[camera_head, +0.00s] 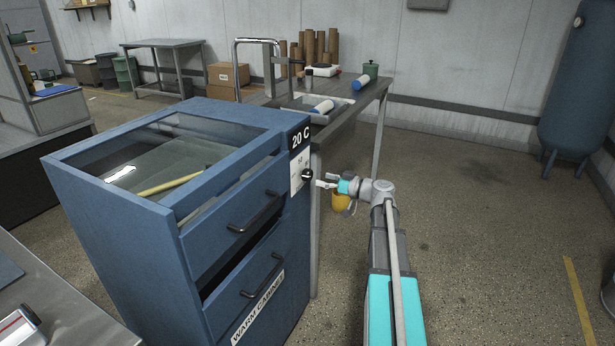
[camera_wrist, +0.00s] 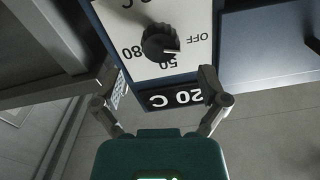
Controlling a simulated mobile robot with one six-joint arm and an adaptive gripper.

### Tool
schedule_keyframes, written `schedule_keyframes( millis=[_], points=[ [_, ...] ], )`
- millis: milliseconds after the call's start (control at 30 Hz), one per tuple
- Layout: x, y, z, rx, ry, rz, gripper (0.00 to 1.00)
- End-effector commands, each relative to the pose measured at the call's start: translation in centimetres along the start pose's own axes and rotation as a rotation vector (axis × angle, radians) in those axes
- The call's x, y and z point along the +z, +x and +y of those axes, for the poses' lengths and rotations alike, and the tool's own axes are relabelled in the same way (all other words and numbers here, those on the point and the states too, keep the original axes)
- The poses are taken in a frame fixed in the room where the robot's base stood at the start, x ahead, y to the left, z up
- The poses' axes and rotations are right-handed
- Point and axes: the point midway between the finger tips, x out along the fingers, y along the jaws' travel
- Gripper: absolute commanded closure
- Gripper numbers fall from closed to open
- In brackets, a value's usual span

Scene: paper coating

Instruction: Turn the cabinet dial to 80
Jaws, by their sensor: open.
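The blue warm cabinet (camera_head: 125,240) stands left of my arm in the head view. Its black dial (camera_head: 307,174) sits on a white plate at the front right, below a display (camera_head: 300,138) reading 20 C. The wrist view shows the dial (camera_wrist: 160,43) upside down, with OFF, 50 and 80 around it. Its white pointer mark lies toward the OFF and 50 side, away from 80. My gripper (camera_head: 324,183) is at the dial in the head view. In the wrist view my gripper (camera_wrist: 155,90) has its fingers spread wide, with nothing held between them.
Two drawers with black handles (camera_head: 256,213) are on the cabinet front, the upper slightly ajar. A grey workbench (camera_head: 350,108) with rolls and tubes stands behind. A yellow cup-like object (camera_head: 341,203) shows below my gripper.

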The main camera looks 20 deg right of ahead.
Motion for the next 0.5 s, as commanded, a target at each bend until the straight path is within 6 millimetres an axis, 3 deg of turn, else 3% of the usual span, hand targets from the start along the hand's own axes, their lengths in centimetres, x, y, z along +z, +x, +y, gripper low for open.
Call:
schedule_keyframes(
  millis=[233,500],
  points=[
    [0.0,3.6,0.1,-0.001,0.0,0.0,0.07],
    [0.0,5.5,0.0,-0.001,0.0,0.0,0.07]
  ],
)
